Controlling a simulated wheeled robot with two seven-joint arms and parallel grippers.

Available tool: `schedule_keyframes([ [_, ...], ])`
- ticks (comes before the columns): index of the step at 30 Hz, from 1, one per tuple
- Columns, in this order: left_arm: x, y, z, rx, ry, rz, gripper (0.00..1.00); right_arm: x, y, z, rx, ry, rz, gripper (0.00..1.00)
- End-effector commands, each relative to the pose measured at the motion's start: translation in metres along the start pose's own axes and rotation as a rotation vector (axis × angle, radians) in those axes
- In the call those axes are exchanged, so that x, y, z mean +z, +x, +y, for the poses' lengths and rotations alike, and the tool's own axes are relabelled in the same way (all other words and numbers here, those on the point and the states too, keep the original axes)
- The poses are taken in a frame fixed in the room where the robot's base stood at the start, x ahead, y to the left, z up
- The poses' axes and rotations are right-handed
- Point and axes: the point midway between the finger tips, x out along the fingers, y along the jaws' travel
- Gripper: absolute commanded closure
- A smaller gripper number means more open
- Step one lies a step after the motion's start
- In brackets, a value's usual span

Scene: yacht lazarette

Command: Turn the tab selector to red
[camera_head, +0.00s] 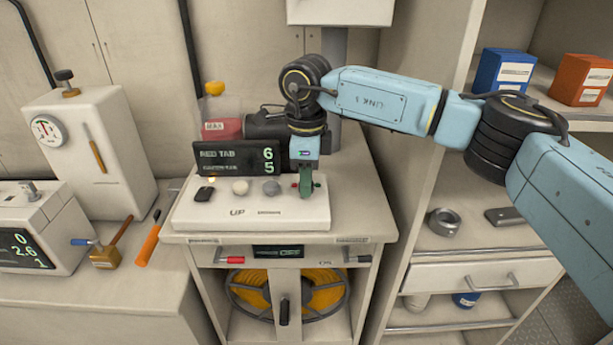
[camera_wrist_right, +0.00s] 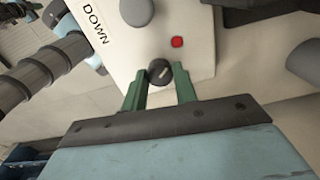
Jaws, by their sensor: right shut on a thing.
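The tab selector, a small dark round knob with a pale pointer line, shows in the right wrist view (camera_wrist_right: 159,71). A red dot (camera_wrist_right: 177,42) lies beside it on the white control box (camera_head: 250,216). My right gripper (camera_head: 306,192), with green fingers, reaches down at the right end of the box. In the wrist view its fingers (camera_wrist_right: 160,80) are on both sides of the knob, shut on it. The gripper mostly hides the knob in the head view. A dark display (camera_head: 236,158) behind the controls reads RED TAB 6, with a 5 below. My left gripper is not in view.
A black switch (camera_head: 204,194), a white knob (camera_head: 240,187) and a grey knob (camera_head: 271,187) stand left of the gripper on the box. A red-filled container (camera_head: 222,122) stands behind the display. An orange-handled tool (camera_head: 148,243) lies to the left. Shelves stand at right.

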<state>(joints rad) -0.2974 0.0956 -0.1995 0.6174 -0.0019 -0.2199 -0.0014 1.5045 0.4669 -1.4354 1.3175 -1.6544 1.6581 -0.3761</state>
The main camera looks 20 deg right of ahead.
Motion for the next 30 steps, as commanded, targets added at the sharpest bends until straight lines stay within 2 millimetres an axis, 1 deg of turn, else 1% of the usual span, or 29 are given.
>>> schedule_keyframes([
  [2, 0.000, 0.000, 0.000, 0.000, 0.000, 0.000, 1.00, 0.001, -0.003, -0.001, -0.004, -0.001, -0.005, 0.94],
  [3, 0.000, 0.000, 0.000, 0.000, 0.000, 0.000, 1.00, 0.001, -0.003, -0.001, -0.005, -0.001, -0.004, 0.66],
  [7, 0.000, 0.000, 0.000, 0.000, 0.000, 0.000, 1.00, 0.001, -0.002, -0.001, -0.003, 0.000, -0.003, 0.50],
  [15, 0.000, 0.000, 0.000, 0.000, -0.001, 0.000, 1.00, 0.000, -0.001, 0.000, -0.001, 0.000, -0.001, 0.50],
  [19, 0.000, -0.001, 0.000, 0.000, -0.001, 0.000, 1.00, 0.001, -0.010, 0.000, -0.002, 0.000, -0.002, 0.50],
  [23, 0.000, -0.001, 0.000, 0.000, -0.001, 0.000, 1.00, 0.001, -0.033, -0.001, -0.005, 0.000, -0.003, 0.50],
  [30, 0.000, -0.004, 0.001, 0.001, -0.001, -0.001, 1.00, 0.001, -0.088, 0.000, -0.004, -0.001, -0.004, 0.50],
])
